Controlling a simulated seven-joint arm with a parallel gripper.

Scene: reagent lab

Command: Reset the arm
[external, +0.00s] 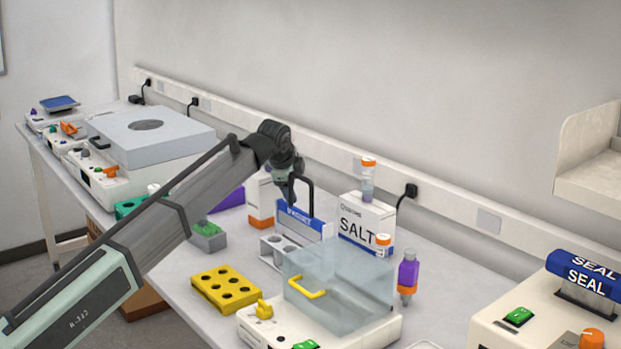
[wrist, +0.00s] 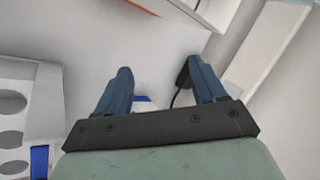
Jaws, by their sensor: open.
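My arm reaches from the lower left over the bench in the external view. My gripper (external: 290,190) hangs at its end, above the bench and close to the blue and white magnet rack with a black handle (external: 302,222). The fingertips are partly hard to make out there. In the wrist view my gripper (wrist: 155,80) shows two blue fingers spread apart with nothing between them. A white rack with round holes (wrist: 14,110) is at the left of that view.
A SEAL machine (external: 540,310) is at the right. A large grey-lidded device (external: 150,135) is at the back left.

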